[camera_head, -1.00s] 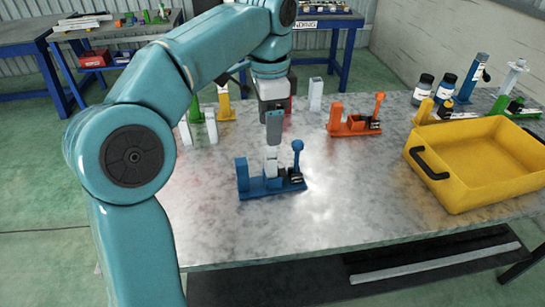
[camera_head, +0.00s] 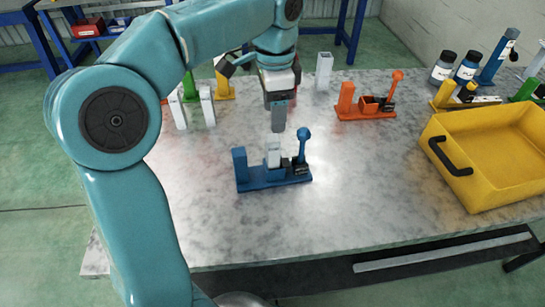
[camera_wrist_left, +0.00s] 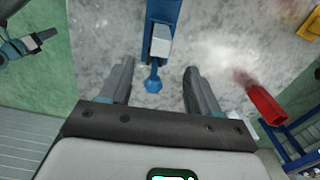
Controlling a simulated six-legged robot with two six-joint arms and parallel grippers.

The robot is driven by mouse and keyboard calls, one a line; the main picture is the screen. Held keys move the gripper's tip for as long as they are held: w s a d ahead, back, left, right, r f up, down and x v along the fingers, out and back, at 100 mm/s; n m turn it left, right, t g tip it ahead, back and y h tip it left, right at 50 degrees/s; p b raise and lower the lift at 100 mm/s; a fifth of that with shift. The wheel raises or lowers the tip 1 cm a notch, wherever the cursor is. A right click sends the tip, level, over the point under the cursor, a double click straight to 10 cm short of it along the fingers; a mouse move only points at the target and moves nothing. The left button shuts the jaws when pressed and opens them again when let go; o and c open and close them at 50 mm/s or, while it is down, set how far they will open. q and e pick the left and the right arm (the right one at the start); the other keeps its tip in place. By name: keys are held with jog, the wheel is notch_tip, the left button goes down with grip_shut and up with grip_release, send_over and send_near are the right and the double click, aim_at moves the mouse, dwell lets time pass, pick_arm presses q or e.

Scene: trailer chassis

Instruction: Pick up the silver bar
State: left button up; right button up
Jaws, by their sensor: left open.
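A short silver bar (camera_head: 273,155) stands upright in the blue fixture (camera_head: 262,178) at the middle of the table. Its pale block (camera_wrist_left: 160,43) also shows in the left wrist view. My left gripper (camera_head: 278,128) hangs above and slightly behind the fixture, apart from the bar. In the wrist view its two dark fingers (camera_wrist_left: 157,72) are spread with nothing between them. Other pale upright bars stand at the back left (camera_head: 207,105) and back (camera_head: 324,70) of the table. A teal arm end with a gripper-like tip (camera_wrist_left: 33,42) shows small at the wrist view's upper left; its jaws are unclear.
An orange fixture (camera_head: 364,112) stands behind and right of the blue one. A yellow bin (camera_head: 433,185) with a black handle fills the table's right side. Bottles (camera_head: 466,68) stand at the back right. The front of the table is clear.

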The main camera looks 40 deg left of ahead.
aim_at(273, 138)
pick_arm(q)
jog(key=f, duration=0.5)
jog(key=shift+w+a+b, duration=0.1)
jog(key=shift+w+b, duration=0.2)
jog(key=shift+s+f, duration=0.1)
jog(key=shift+s, duration=0.05)
jog(key=f, duration=0.5)
jog(key=shift+s+f+b, duration=0.1)
jog(key=shift+s+b, duration=0.1)
jog(key=shift+b, duration=0.15)
jog(key=shift+s, duration=0.1)
jog(key=c, duration=1.1)
